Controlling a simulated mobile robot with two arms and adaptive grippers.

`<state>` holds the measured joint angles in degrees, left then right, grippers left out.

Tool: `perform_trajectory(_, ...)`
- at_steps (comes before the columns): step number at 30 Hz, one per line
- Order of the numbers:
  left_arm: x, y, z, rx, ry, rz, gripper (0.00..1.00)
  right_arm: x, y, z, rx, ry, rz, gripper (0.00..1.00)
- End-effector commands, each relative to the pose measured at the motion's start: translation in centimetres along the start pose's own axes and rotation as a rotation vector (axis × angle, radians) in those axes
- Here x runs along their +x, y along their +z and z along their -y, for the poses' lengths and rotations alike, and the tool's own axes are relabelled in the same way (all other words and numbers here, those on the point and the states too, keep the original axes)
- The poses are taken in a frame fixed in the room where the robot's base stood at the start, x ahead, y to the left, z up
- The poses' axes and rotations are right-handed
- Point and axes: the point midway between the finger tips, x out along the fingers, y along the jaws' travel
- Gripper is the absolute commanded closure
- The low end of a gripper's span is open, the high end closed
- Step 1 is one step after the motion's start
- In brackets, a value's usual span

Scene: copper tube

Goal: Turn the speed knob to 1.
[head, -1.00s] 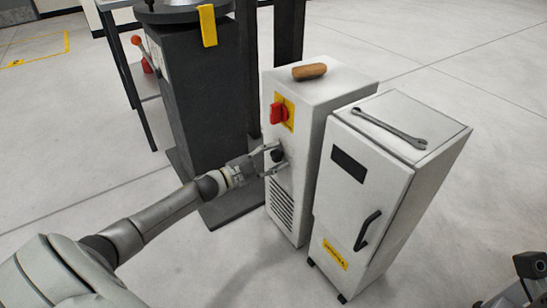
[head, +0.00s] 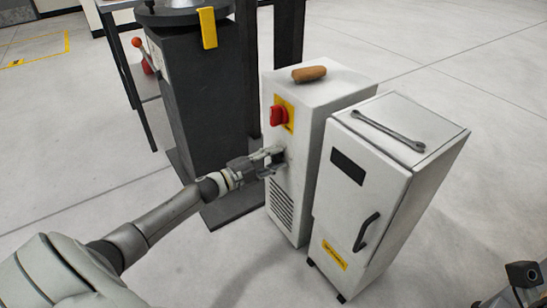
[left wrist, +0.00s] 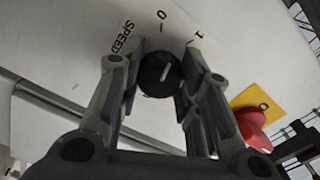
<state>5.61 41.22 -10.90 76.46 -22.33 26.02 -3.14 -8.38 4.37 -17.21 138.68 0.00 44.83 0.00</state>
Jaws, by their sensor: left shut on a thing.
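The speed knob (left wrist: 158,75) is black and round with a pale pointer line. In the left wrist view it sits on a white panel marked SPEED, 0 and 1, and its line points up and slightly right, roughly between the 0 and the 1. My left gripper (head: 275,158) is at the front of the white cabinet (head: 318,110). Its fingers (left wrist: 158,82) are shut on the knob, one on each side, and hide it in the head view. Part of my right gripper (head: 523,280) shows at the lower right edge; its fingers are not clear.
A red switch (head: 279,115) on a yellow plate sits above the knob. A wooden handle-like piece (head: 309,73) lies on the cabinet. A second white cabinet (head: 385,205) with a wrench (head: 388,131) on top stands close at the right. A dark column (head: 195,100) stands at the left.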

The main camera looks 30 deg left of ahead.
Motion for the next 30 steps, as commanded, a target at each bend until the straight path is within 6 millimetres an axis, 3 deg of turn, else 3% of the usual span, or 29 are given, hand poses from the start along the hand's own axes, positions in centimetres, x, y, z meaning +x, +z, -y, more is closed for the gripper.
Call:
perform_trajectory(15, -0.02, 0.01, -0.24, 0.394, 0.001, 0.000, 0.92, -0.39, 0.16, 0.06, 0.000, -0.005, 0.011, 0.42)
perform_trajectory(30, -0.03, -0.02, -0.24, 0.513, 0.002, -0.002, 0.92, -0.08, 0.13, 0.07, -0.001, -0.008, -0.001, 0.42)
